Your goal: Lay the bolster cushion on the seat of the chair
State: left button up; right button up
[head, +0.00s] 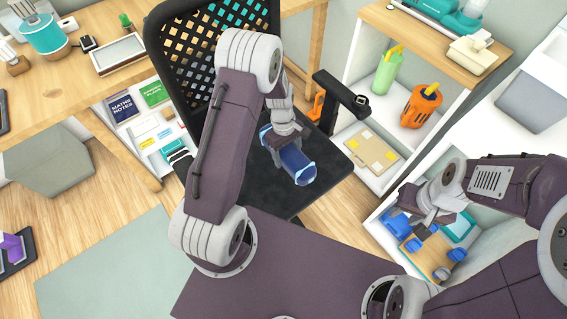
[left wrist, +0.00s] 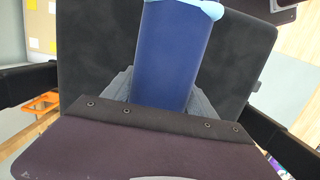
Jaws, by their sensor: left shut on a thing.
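The bolster cushion (head: 298,168) is a dark blue roll with light blue ends. My left gripper (head: 287,143) is shut on it, over the seat of the black chair (head: 262,195). In the left wrist view the bolster (left wrist: 172,55) lies between the two grey fingers (left wrist: 163,95), with the dark seat (left wrist: 95,45) behind it. I cannot tell whether the bolster touches the seat. The chair's perforated back (head: 190,55) rises behind my left arm. My right gripper (head: 432,214) looks open and empty, in front of a low shelf at the right.
A chair armrest (head: 340,95) stands right of the bolster. A shelf unit (head: 440,40) with bottles and a clipboard (head: 370,147) is at the right. A wooden desk (head: 60,75) with books below is at the left. Open floor lies at the lower left.

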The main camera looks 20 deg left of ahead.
pick_arm(q)
jog(key=shift+s+a+f, duration=0.2)
jog(key=shift+a+f, duration=0.1)
jog(key=shift+a, duration=0.25)
jog(key=shift+f+b, duration=0.8)
jog(key=shift+f, duration=1.2)
jog(key=shift+f, duration=0.15)
jog(key=o, duration=1.6)
jog(key=shift+c, duration=0.2)
